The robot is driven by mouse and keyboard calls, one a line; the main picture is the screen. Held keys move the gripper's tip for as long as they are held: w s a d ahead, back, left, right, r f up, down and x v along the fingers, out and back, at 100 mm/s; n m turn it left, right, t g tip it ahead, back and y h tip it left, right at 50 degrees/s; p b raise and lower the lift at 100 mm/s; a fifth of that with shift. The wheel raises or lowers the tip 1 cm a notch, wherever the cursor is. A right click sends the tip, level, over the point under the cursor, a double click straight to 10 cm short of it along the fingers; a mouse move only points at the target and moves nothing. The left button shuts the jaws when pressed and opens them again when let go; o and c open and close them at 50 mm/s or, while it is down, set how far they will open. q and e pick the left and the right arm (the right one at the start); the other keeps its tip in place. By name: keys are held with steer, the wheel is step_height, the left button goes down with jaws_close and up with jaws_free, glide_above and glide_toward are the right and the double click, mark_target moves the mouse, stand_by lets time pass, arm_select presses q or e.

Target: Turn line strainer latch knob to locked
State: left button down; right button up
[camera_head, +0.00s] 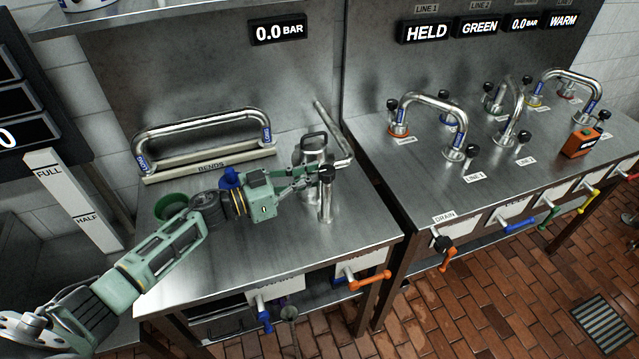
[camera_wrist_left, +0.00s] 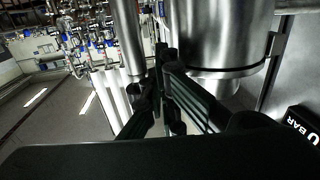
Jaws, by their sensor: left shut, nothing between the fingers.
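The line strainer is a steel canister (camera_head: 314,150) with a loop handle on top, standing on the left bench. A black knob (camera_head: 326,174) tops a short steel post just in front of it; I take this for the latch knob, but its locked or unlocked setting cannot be read. My left gripper (camera_head: 306,177) is shut and empty, its tips close to the canister and the knob post. In the left wrist view the shut fingers (camera_wrist_left: 165,62) point between a large steel cylinder (camera_wrist_left: 222,32) and a thinner steel tube (camera_wrist_left: 127,38). Contact cannot be told. My right gripper is not in view.
A bent steel pipe (camera_head: 335,135) rises beside the strainer. A bends rack (camera_head: 210,164) holds a curved pipe at the back. A green-rimmed opening (camera_head: 171,205) lies left. The bench front (camera_head: 260,275) is clear. Another bench with valves and pipes (camera_head: 480,165) stands right.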

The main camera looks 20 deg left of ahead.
arm_select(q)
steer(key=v, duration=0.8)
stand_by(0.6)
